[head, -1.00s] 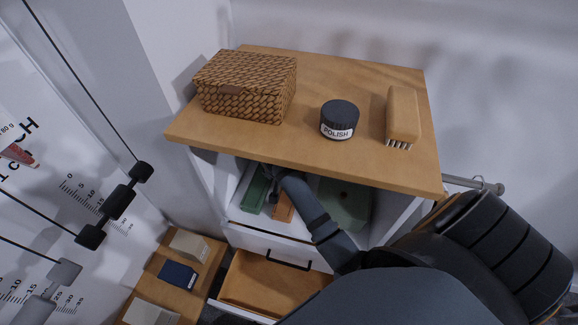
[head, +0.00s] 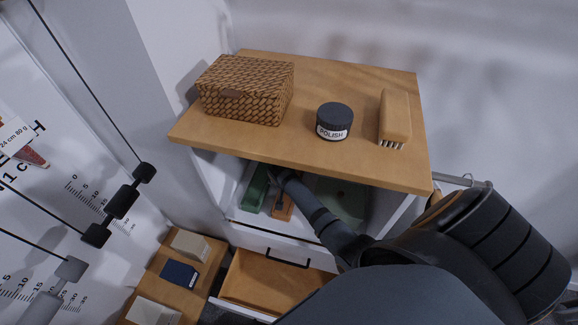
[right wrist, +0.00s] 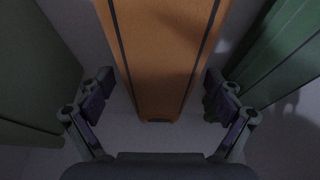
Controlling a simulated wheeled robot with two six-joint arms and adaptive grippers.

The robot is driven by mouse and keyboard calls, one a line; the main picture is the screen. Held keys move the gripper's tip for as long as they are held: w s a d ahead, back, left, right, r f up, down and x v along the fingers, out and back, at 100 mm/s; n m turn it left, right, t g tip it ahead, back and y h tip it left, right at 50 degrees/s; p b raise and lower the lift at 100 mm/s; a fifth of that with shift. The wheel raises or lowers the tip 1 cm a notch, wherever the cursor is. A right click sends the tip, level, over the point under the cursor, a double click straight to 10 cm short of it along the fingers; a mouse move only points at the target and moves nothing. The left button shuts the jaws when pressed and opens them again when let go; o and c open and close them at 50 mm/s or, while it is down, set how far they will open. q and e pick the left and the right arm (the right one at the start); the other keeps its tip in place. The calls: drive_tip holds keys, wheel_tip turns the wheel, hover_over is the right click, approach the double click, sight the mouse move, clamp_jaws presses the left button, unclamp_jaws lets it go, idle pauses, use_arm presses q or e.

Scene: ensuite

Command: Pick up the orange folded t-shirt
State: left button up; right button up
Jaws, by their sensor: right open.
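An orange item (head: 283,207), a long folded shape matching the t-shirt, lies on the shelf inside the white cabinet, partly hidden by my right arm in the head view. In the right wrist view the orange item (right wrist: 165,50) has dark lines along its edges and its near end lies between my fingers. My right gripper (right wrist: 158,90) is open, with a finger on either side of it and gaps showing. In the head view my right gripper (head: 280,176) is in the compartment under the wooden top, mostly hidden. My left gripper is not in view.
Green items (head: 255,190) and (right wrist: 280,60) flank the orange one closely. The wooden top (head: 365,165) overhangs my arm and carries a woven box (head: 245,92), a polish jar (head: 334,121) and a brush (head: 395,115). An open drawer (head: 270,283) is below.

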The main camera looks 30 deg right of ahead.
drive_tip(key=c, duration=1.3)
drive_tip(key=shift+r, duration=0.15)
drive_tip(key=shift+c, duration=0.2)
